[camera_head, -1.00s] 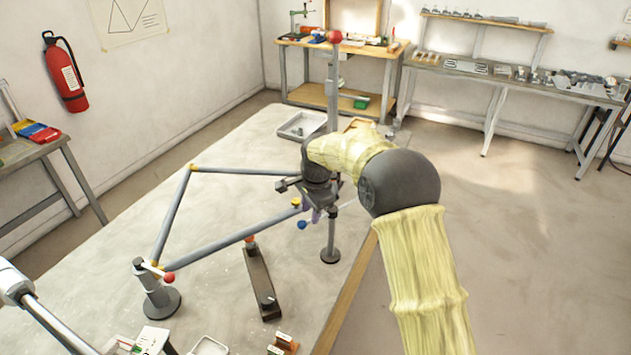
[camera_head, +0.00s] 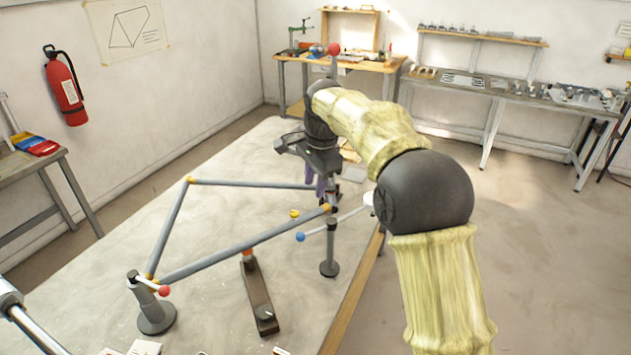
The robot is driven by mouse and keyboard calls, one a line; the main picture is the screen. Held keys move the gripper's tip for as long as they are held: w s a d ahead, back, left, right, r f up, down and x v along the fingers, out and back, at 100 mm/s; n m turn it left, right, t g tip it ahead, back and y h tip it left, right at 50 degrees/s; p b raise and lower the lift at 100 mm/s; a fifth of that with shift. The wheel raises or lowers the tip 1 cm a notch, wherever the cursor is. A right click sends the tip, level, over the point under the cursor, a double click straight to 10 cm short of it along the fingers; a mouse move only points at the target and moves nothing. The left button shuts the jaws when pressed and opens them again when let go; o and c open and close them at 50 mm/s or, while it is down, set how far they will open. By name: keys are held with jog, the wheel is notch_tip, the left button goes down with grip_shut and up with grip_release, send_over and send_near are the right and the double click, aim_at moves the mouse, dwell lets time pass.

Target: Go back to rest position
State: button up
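My gripper (camera_head: 326,194) hangs from my dark wrist at the centre of the camera_head view, fingers pointing down. It is just above the right corner of a grey tube frame (camera_head: 245,243) with yellow joints. Whether it touches the frame or is apart I cannot tell. The fingertips are small and partly covered, so their opening is unclear. My yellow-sleeved arm reaches in from the lower right.
A stand (camera_head: 330,262) with a bar ending in a blue ball is close to my gripper. Another stand (camera_head: 155,312) with a red ball holds the frame's near-left corner. A dark support (camera_head: 258,298) stands between them. The worktable (camera_head: 215,160) has free room at its back left.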

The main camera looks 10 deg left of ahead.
jog(key=s+d+f+n+t, duration=0.1)
jog(key=s+d+f+n, duration=0.25)
jog(key=d, duration=0.55)
jog(key=s+d+f+n, duration=0.25)
jog(key=s+d, duration=0.25)
jog(key=d, duration=0.4)
jog(key=s+d+f+n, duration=0.1)
jog(key=s+d+f, duration=0.2)
jog(key=s+d, duration=0.2)
jog(key=s+d+f+n+h, duration=0.1)
jog(key=s+d+f, duration=0.3)
jog(key=s, duration=0.7)
jog(key=shift+d+f+n, duration=0.15)
jog(key=shift+d+n, duration=0.35)
jog(key=shift+d, duration=0.3)
jog(key=shift+s, duration=0.2)
